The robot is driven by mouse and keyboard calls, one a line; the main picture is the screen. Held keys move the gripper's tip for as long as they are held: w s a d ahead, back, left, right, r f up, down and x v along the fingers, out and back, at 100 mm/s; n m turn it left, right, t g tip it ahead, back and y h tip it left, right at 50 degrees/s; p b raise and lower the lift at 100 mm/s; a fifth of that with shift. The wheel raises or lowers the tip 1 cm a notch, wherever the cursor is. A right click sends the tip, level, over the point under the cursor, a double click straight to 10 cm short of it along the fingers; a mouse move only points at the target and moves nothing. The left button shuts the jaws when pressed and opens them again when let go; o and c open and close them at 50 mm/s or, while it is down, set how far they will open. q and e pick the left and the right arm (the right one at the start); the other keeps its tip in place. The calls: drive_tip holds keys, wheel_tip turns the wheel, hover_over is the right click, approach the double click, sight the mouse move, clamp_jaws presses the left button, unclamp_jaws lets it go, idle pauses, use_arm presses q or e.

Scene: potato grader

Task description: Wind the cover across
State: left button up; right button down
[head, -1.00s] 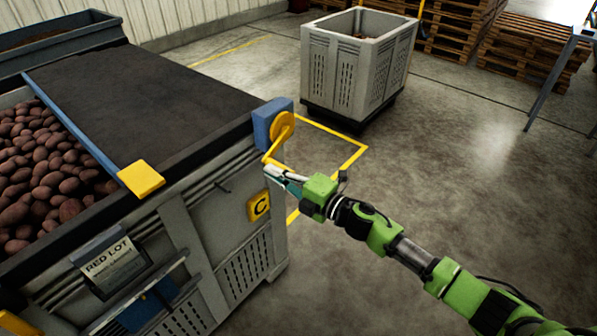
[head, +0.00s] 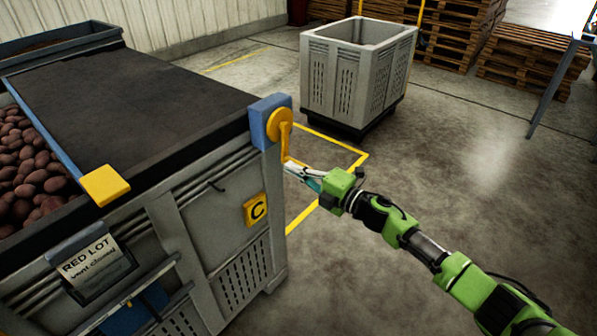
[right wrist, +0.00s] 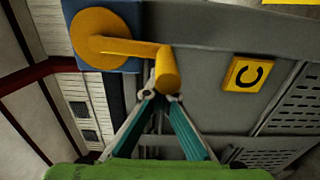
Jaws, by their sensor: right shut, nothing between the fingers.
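The dark cover (head: 130,95) lies over much of the grey potato crate (head: 215,225). Its blue leading bar (head: 42,137) ends in a yellow block (head: 104,185) on the near rim. Red potatoes (head: 30,175) show uncovered left of the bar. The yellow crank (head: 284,132) is on a blue housing at the crate's right corner, its arm hanging down. My right gripper (head: 290,166) is shut and empty at the crank's lower end. In the right wrist view its fingertips (right wrist: 160,98) are close by the crank's knob (right wrist: 167,70); I cannot tell whether they touch. My left gripper is not in view.
A yellow C plate (head: 255,210) and a RED LOT card (head: 97,265) are on the crate's near side. A second grey crate (head: 355,85) stands behind. Wooden pallets (head: 530,75) are at the back right. The floor right of the crate is open.

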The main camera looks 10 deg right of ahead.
drive_tip(key=shift+w+d+f+b, duration=0.25)
drive_tip(key=shift+w+d, duration=0.1)
drive_tip(key=shift+d, duration=0.1)
drive_tip(key=shift+w+d+f+b, duration=0.1)
drive_tip(key=shift+w+d+b, duration=0.15)
drive_tip(key=shift+w+d, duration=0.15)
drive_tip(key=shift+d, duration=0.2)
